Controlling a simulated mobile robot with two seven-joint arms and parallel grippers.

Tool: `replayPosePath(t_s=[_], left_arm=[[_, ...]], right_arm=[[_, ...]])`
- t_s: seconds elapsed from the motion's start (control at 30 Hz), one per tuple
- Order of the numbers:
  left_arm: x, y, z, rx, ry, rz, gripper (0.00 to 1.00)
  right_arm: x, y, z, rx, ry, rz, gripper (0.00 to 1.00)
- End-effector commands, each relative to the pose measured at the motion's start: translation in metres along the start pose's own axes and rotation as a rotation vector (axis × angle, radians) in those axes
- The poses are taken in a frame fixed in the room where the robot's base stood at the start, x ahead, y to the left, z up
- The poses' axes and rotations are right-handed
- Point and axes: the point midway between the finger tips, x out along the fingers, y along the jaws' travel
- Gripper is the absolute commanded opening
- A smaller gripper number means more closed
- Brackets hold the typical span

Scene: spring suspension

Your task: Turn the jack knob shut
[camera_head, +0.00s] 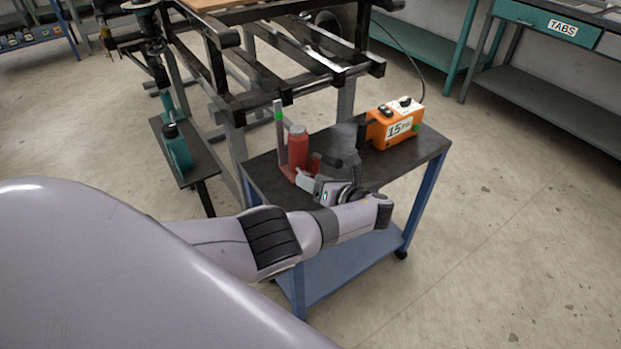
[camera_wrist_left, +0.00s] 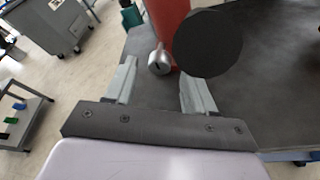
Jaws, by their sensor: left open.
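The red jack (camera_head: 298,150) stands upright on the dark top of a small cart (camera_head: 425,150). In the left wrist view, the red jack body (camera_wrist_left: 168,18) rises beyond my fingers. A small metallic slotted knob (camera_wrist_left: 158,63) sits low at its front, just past and between my fingertips. A dark round end (camera_wrist_left: 208,42), perhaps of the jack's handle, partly hides the body. My left gripper (camera_head: 305,181) is at the jack's base in the head view, and its spread fingers (camera_wrist_left: 160,85) hold nothing. In the head view, the knob cannot be made out. My right gripper is not in view.
An orange box marked 15 (camera_head: 390,127) stands at the cart's right rear, with a cable. An upright post with a green mark (camera_head: 279,120) stands beside the jack. A dark metal frame (camera_head: 270,75) is behind the cart. Open floor lies to the right.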

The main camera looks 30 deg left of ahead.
Motion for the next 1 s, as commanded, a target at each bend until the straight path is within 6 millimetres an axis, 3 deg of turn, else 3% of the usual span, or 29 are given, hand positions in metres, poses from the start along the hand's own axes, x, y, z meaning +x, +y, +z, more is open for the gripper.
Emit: replayPosePath(t_s=[0.1, 0.33, 1.0], left_arm=[[-0.023, 0.0, 0.002, 0.001, 0.0, -0.003, 0.55], [-0.051, 0.0, 0.0, 0.001, 0.0, -0.001, 0.55], [-0.056, 0.0, 0.0, 0.001, 0.0, 0.001, 0.55]], right_arm=[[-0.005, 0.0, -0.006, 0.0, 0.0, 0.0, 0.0], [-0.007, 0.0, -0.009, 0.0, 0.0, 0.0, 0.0], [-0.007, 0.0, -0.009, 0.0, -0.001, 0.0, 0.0]])
